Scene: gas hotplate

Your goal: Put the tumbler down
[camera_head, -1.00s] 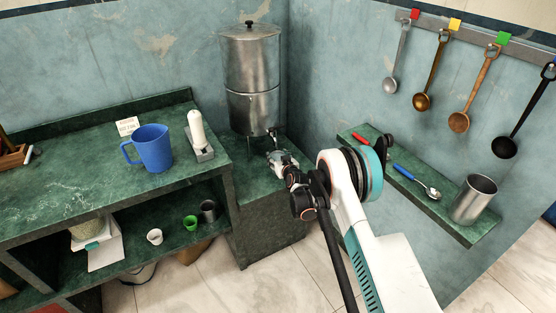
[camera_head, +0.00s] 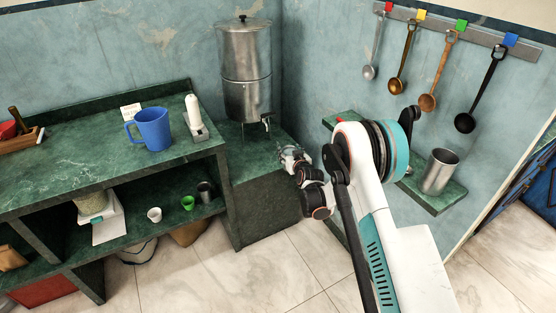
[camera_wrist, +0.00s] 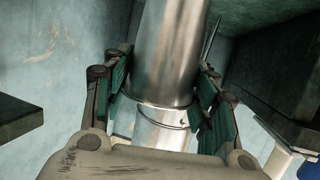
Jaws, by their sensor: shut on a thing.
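My gripper (camera_head: 291,157) is in front of the steel urn (camera_head: 246,85), to the right of and below its tap (camera_head: 266,119), near the right edge of the green stone block (camera_head: 262,190).
A blue jug (camera_head: 154,130) and a white-topped stand (camera_head: 195,115) are on the green counter (camera_head: 60,175). Small cups, one green (camera_head: 187,203), stand on the lower shelf. A steel cup (camera_head: 439,172) stands on the wall shelf (camera_head: 432,203). Ladles hang above.

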